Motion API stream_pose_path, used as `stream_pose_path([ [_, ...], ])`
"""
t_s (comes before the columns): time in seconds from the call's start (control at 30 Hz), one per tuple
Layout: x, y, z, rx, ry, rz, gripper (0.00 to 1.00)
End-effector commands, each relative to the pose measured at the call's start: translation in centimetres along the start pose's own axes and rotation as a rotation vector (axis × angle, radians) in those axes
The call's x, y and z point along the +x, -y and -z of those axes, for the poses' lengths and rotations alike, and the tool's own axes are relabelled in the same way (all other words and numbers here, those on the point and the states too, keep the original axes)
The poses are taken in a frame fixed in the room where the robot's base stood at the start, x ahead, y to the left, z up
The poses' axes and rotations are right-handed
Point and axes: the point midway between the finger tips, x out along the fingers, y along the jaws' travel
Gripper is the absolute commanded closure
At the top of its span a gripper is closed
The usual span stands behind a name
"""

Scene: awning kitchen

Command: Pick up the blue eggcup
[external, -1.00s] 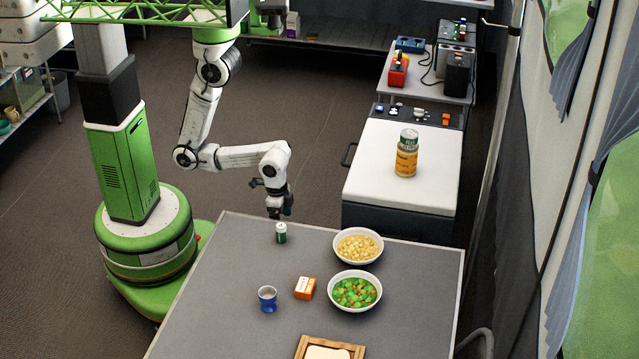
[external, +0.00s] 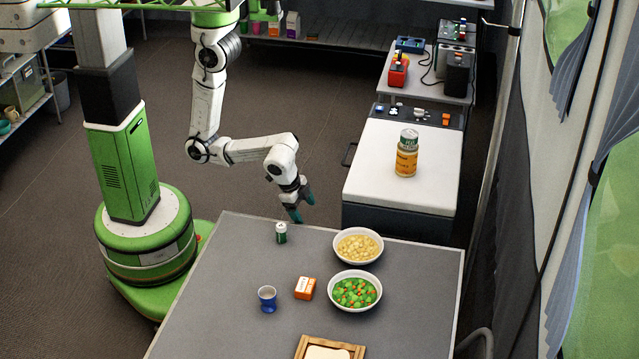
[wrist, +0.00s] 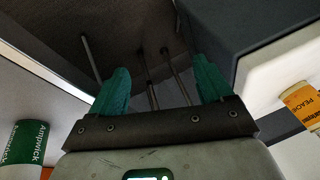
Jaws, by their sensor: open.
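The blue eggcup (external: 267,299) stands upright on the grey table (external: 225,320), left of a small orange box, in the external view. It is not in the wrist view. My gripper (external: 304,207) is open and empty, with teal fingertips, beyond the table's far edge and well away from the eggcup. In the wrist view my gripper (wrist: 160,88) shows its two teal fingers spread apart with nothing between them.
On the table are a green-and-white can (external: 281,233), an orange box (external: 304,288), a chickpea-like bowl (external: 358,261), a vegetable bowl (external: 339,304) and a wooden tray (external: 303,347). A white-topped unit (external: 375,165) bearing cans (external: 406,165) stands behind.

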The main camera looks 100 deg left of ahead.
Motion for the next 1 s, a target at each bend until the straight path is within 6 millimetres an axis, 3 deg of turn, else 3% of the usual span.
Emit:
stream_pose_path([
  [0.03,-1.6,0.4,1.8,0.033,-0.032,0.033,0.21],
  [0.23,-4.5,0.8,6.9,0.145,-0.135,0.150,0.21],
  [0.37,-4.0,-3.6,8.9,0.211,-0.148,0.053,0.21],
  [0.57,-5.6,-10.8,12.3,0.351,-0.168,-0.093,0.21],
  [0.8,-10.2,-21.9,15.4,0.621,-0.162,-0.282,0.21],
  [1.0,-15.4,-29.4,15.9,0.872,-0.109,-0.380,0.21],
])
